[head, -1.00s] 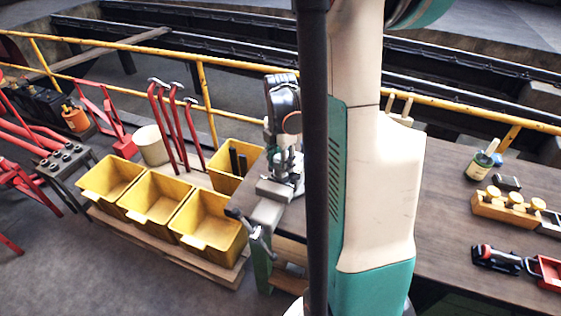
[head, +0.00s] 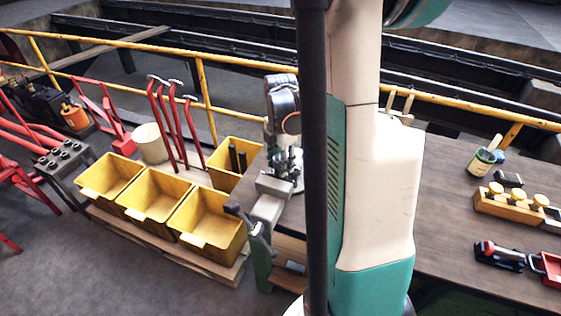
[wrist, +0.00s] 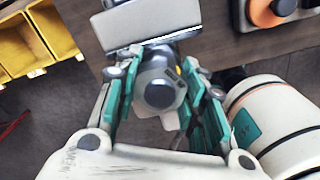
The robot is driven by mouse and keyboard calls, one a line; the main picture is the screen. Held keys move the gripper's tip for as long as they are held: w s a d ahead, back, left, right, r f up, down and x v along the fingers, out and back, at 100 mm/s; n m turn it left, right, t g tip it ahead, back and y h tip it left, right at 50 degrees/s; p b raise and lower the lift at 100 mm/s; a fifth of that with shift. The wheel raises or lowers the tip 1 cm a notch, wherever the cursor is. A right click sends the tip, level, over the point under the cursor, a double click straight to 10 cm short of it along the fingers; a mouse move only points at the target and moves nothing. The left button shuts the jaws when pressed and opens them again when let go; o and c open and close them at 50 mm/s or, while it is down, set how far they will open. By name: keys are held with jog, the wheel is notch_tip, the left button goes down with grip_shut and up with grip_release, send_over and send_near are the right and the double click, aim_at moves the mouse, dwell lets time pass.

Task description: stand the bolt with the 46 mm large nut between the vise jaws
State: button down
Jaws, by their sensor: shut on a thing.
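In the wrist view, the bolt with the large nut (wrist: 162,88) is a grey metal piece seen nearly end-on. My gripper (wrist: 165,104) is shut on it, with teal fingers on both sides. A pale metal block of the vise (wrist: 150,22) lies just beyond the bolt; whether they touch I cannot tell. In the head view, my gripper (head: 288,168) is low over the bench corner, right beside the vise (head: 268,208). The bolt cannot be made out there, and the gap between the jaws is not clear in either view.
Yellow bins (head: 207,222) stand left of the bench. The wooden bench top (head: 440,205) carries a bottle (head: 484,162), a wooden block with yellow knobs (head: 512,205) and a red tool (head: 548,268) at the right. A yellow railing (head: 208,95) runs behind. My arm hides the bench middle.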

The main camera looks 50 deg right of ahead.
jog(key=shift+f, duration=0.3)
jog(key=c, duration=0.9)
grip_release()
jog(key=shift+c, duration=0.2)
jog(key=shift+r+p, duration=2.5)
jog(key=shift+r, duration=1.55)
